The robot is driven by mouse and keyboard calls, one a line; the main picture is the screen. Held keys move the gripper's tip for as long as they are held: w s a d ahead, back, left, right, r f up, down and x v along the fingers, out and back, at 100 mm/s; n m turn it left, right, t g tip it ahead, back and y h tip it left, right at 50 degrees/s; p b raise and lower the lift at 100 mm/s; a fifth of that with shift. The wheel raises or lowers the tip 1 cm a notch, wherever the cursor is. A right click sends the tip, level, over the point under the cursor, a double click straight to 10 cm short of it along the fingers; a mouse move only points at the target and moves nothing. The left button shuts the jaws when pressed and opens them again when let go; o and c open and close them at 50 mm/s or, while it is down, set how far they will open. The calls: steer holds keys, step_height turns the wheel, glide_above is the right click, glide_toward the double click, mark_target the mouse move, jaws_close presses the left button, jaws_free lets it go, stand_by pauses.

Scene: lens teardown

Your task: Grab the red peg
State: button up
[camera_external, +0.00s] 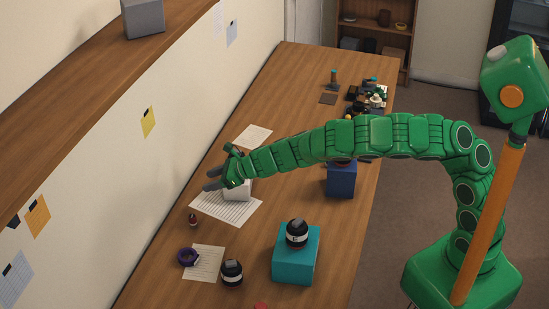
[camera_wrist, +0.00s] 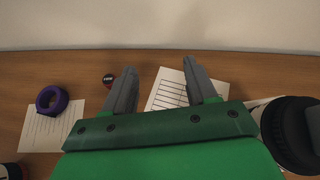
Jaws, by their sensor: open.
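My gripper (camera_external: 217,170) is open and empty, reaching over the left side of the table near the wall. In the wrist view its two grey fingers (camera_wrist: 159,68) are apart, with paper and bare table visible between them. A small dark item with red on it (camera_external: 193,220) stands on the table nearer the camera than my gripper. A bit of something red (camera_external: 261,306) is cut off at the bottom edge. I cannot tell which is the peg.
A white block (camera_external: 240,190) is by my gripper on printed paper (camera_external: 228,210). A purple ring (camera_external: 187,257), a black lens-like part (camera_external: 232,273), a teal block (camera_external: 296,268) with a black part (camera_external: 297,233), and a blue block (camera_external: 341,180) stand around. The wall borders the table's left.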

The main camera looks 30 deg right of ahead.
mark_target(193, 220)
steer(key=s+a+f+n+g+y, duration=0.1)
steer(key=s+f, duration=0.1)
steer(key=s+a+f+n+g, duration=0.1)
steer(key=s+f, duration=0.1)
steer(key=s+a+f+g+y, duration=0.1)
steer(key=f, duration=0.1)
steer(key=shift+s+f+n+y, duration=0.2)
steer(key=shift+s+n+y, duration=0.1)
steer(key=shift+s+n, duration=0.1)
steer(key=shift+s+a+f+y, duration=0.15)
steer(key=shift+s+a+y, duration=0.05)
steer(key=shift+s+y, duration=0.15)
steer(key=shift+x, duration=2)
steer(key=shift+a+f, duration=0.65)
steer(key=shift+x, duration=1.05)
steer(key=c, duration=1.1)
steer(key=shift+o, duration=0.2)
steer(key=shift+r, duration=0.1)
